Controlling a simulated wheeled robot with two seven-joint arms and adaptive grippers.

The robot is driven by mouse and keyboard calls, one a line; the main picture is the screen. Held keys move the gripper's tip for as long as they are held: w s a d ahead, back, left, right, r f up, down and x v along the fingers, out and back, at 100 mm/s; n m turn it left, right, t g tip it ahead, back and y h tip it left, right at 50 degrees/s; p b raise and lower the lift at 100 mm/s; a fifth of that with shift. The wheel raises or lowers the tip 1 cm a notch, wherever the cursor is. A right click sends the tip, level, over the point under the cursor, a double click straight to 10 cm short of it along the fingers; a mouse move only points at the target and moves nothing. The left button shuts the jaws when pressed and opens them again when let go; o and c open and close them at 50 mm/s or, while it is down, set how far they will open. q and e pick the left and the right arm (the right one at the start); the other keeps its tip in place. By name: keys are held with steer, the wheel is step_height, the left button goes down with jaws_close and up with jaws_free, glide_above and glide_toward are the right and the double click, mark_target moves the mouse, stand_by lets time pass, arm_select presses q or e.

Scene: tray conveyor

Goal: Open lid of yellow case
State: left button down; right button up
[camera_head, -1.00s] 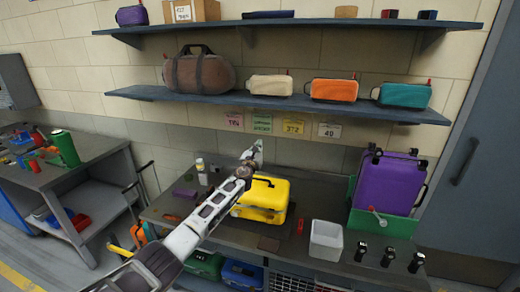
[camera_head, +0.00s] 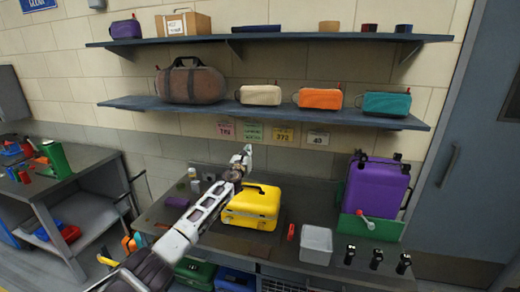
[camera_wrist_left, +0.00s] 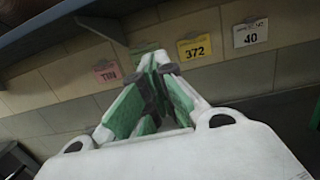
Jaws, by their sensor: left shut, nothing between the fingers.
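The yellow case (camera_head: 254,207) sits on the dark workbench with its lid down and a dark handle on top. My left gripper (camera_head: 246,154) is shut and empty, raised above and behind the case's left side, apart from it. In the left wrist view the left gripper (camera_wrist_left: 153,75) shows its green-padded fingers together, pointing at the wall labels. The case is not in the left wrist view. My left arm crosses in front of the case's left edge. My right gripper is not in view.
Right of the case are a small red item (camera_head: 291,232), a clear bin (camera_head: 316,245) and a purple case (camera_head: 375,185) in a green stand. Small dark objects (camera_head: 376,259) stand at the bench's front right. A shelf (camera_head: 270,113) with pouches hangs above.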

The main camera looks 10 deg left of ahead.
arm_select(q)
steer(key=s+d+f+n+g+y, duration=0.15)
steer(key=s+f+n+g, duration=0.25)
steer(key=s+f+n, duration=0.95)
steer(key=s+f+n+g+y, duration=0.35)
steer(key=s+f+n, duration=0.65)
steer(key=s, duration=0.6)
steer(key=s+d+f+n+g+h, duration=0.1)
steer(key=s+n+g+h, duration=0.3)
steer(key=s, duration=1.2)
steer(key=s+d+f+n+g+h, duration=0.15)
steer(key=s+n+g, duration=0.4)
steer(key=s, duration=0.95)
step_height(320, 180, down, 34)
steer(key=s+b, duration=0.2)
steer(key=s, duration=0.1)
steer(key=s+a+f+b, duration=0.1)
steer(key=s+a+f, duration=0.1)
steer(key=s+f, duration=0.9)
steer(key=s+a+f+g+b, duration=0.1)
steer(key=s+f, duration=1)
steer(key=shift+a+f+n, duration=0.3)
steer(key=shift+a, duration=0.05)
